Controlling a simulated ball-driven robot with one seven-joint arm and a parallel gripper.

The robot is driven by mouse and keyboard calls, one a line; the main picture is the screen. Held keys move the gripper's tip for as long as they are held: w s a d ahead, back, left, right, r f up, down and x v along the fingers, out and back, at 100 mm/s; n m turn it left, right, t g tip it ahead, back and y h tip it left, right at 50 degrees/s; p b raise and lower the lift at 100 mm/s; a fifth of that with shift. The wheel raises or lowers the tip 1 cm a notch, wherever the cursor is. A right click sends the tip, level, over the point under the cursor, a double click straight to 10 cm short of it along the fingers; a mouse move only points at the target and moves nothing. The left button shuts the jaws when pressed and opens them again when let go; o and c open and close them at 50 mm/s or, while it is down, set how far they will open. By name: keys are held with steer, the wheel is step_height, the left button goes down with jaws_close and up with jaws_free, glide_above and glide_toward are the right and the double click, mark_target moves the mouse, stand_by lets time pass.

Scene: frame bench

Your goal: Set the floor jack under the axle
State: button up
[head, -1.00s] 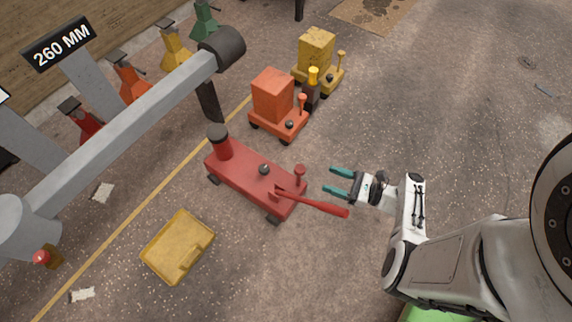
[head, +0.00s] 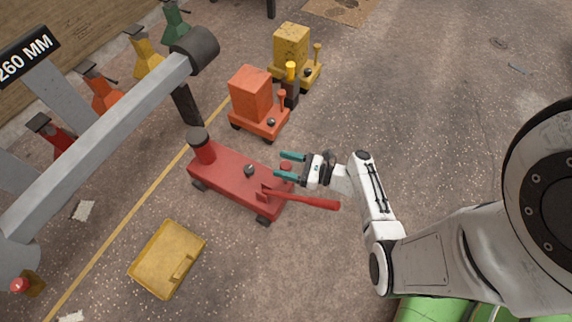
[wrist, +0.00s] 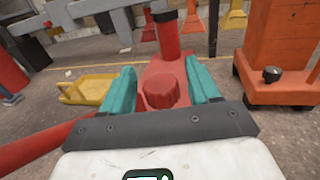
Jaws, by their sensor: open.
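The red floor jack (head: 225,182) stands on the floor right of the yellow line, its raised round saddle post (head: 202,148) at the end nearer the axle. The grey axle beam (head: 112,128) runs diagonally at the left. My gripper (head: 289,165) is open at the jack's near end. Its teal fingers lie on either side of the jack's red knob (wrist: 160,91) in the wrist view. They look apart from the knob; contact cannot be told. The jack's red handle (head: 310,201) sticks out to the right, below my gripper.
An orange jack (head: 252,95) and a yellow jack (head: 291,47) stand behind the red one. A yellow tray (head: 167,259) lies in front. Coloured stands, including a green one (head: 175,20), line up behind the axle. A 260 MM sign (head: 25,57) stands left.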

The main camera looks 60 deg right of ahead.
jaws_close()
stand_by(0.6)
